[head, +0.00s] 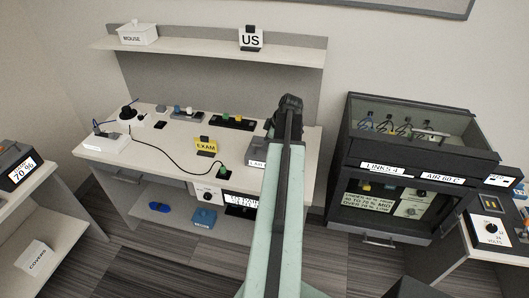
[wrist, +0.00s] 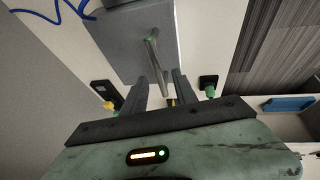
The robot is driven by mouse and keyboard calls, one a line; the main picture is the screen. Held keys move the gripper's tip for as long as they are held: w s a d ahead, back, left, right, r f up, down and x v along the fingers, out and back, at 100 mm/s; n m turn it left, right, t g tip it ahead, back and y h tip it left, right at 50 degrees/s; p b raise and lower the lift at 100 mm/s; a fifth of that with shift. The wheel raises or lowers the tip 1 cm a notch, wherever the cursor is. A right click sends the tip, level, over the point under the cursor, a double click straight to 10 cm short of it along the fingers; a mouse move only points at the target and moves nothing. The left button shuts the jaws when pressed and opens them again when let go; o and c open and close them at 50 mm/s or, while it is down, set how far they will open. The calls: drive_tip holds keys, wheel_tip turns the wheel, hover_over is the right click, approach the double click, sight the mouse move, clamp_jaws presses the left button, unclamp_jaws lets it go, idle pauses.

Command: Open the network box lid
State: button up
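A grey box (head: 258,148) with a partly hidden white label stands at the right end of the workbench, mostly behind my arm; I take it to be the network box, but its name is not readable. In the wrist view a grey box (wrist: 125,45) fills the upper middle, with a thin bar-like handle (wrist: 153,52) on its near side. My gripper (wrist: 160,77) is open, its two dark fingers apart, with the handle's lower end between or just beyond the tips. Contact cannot be told. My fingers are not clear in the head view.
The workbench (head: 165,150) carries a yellow EXAM sign (head: 206,146), a cable and small blocks. A shelf (head: 205,46) runs above it. Green and yellow connectors (wrist: 108,104) lie beside my fingers in the wrist view.

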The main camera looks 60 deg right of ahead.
drive_tip(key=shift+w+f, duration=0.2)
drive_tip(key=shift+f, duration=0.4)
drive_tip(key=shift+r, duration=0.1)
drive_tip(key=shift+c, duration=0.3)
clamp_jaws()
idle(0.5)
